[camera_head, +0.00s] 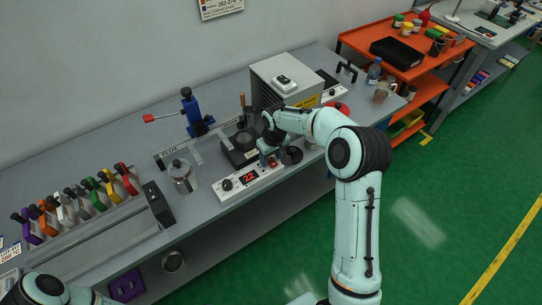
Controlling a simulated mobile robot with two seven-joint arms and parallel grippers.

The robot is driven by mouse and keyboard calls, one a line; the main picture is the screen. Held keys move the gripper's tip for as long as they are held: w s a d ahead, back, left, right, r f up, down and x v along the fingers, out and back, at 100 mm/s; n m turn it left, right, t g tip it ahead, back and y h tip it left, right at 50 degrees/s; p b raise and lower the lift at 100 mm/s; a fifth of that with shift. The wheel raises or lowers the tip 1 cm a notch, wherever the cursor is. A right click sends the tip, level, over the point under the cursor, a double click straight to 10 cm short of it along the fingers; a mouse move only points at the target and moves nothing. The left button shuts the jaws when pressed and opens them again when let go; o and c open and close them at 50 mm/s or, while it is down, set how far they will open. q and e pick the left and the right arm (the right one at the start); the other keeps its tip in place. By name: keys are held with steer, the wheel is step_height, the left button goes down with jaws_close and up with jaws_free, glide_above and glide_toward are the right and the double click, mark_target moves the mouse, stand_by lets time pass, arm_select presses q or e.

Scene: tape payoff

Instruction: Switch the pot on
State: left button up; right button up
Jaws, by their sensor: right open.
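The pot (238,155) is a dark square block with a round top, standing on the bench behind a white control panel. The control panel (228,195) has a black knob (227,184) at its left and a lit red display (248,178) that seems to read 22. My right gripper (268,162) is over the right end of the panel, just right of the display, pointing down. It is small and partly hidden by its own wrist, and I see nothing held in it. The panel's right end is partly covered by it. My left arm shows only at the bottom left; its gripper is out of view.
A glass jar (183,177) stands left of the panel. A blue stand with a red handle (192,116) is behind. A grey box unit (290,78) stands behind my right wrist. Several coloured-handled tools (85,203) fill the left bench. An orange cart (430,75) is at right.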

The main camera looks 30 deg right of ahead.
mark_target(274, 164)
step_height(274, 164, up, 13)
steer(key=s, duration=0.1)
steer(key=shift+s, duration=0.35)
stand_by(0.4)
